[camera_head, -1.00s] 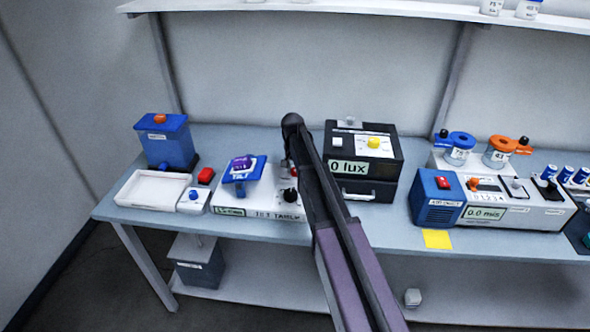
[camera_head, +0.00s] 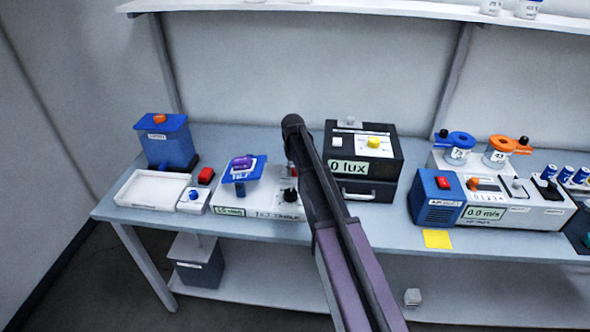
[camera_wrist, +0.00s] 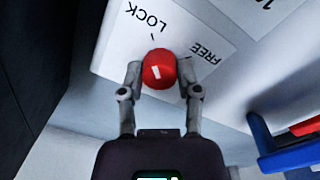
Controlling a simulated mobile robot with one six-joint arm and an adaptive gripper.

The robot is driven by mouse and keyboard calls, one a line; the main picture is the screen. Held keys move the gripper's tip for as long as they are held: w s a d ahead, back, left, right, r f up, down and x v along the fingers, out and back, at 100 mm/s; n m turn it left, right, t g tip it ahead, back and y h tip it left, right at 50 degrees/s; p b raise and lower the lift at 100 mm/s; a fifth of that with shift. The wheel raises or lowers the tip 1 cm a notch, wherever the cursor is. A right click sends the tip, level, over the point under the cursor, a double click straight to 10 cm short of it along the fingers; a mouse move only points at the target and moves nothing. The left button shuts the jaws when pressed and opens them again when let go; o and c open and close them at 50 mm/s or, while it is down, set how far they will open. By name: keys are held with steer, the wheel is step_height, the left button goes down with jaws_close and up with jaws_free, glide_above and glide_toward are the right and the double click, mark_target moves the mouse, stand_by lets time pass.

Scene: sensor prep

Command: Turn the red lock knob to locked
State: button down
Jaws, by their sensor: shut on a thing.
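The red lock knob (camera_wrist: 159,69) shows in the wrist view, on a white plate (camera_wrist: 205,30) printed LOCK and FREE. A white mark on the knob's face lies near its lower middle, and a short dark tick stands above the knob on the plate. My gripper (camera_wrist: 158,78) has one finger on each side of the knob and is shut on it. In the head view the knob is mostly hidden behind my arm, on the white tilt table unit (camera_head: 262,212). A blue tilt platform (camera_head: 244,172) with a purple piece stands on that unit.
A black lux box (camera_head: 384,187) stands close to the right of my arm. A white tray (camera_head: 152,204), a small box with a blue knob (camera_head: 194,195) and a red button (camera_head: 206,175) are at left. A yellow note (camera_head: 437,239) lies near the front edge.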

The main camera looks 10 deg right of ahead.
steer(key=shift+s, duration=0.1)
stand_by(0.3)
steer(key=shift+c, duration=1.5)
jaws_free()
steer(key=shift+m, duration=0.4)
